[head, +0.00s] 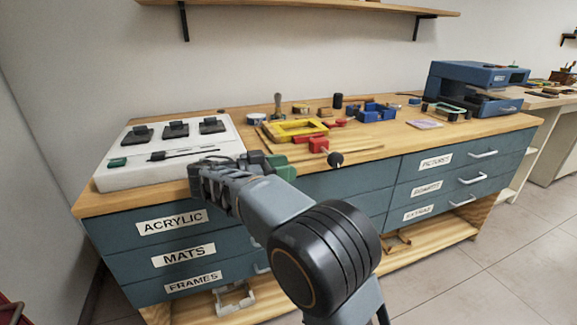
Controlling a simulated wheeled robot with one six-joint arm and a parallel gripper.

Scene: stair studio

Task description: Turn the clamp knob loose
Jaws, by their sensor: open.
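A red clamp (318,145) sits near the bench's front edge, beside the yellow frame (299,129). A round black knob (336,159) is at its front right end, standing out over the edge. My forearm hides part of the bench front.
A white machine (118,174) with black pads stands on the left of the wooden bench (380,153). Blue clamping pieces (375,112) and a blue press (465,87) are to the right. Drawers with handles front the bench. A shelf (300,5) hangs above. The floor (500,265) at right is clear.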

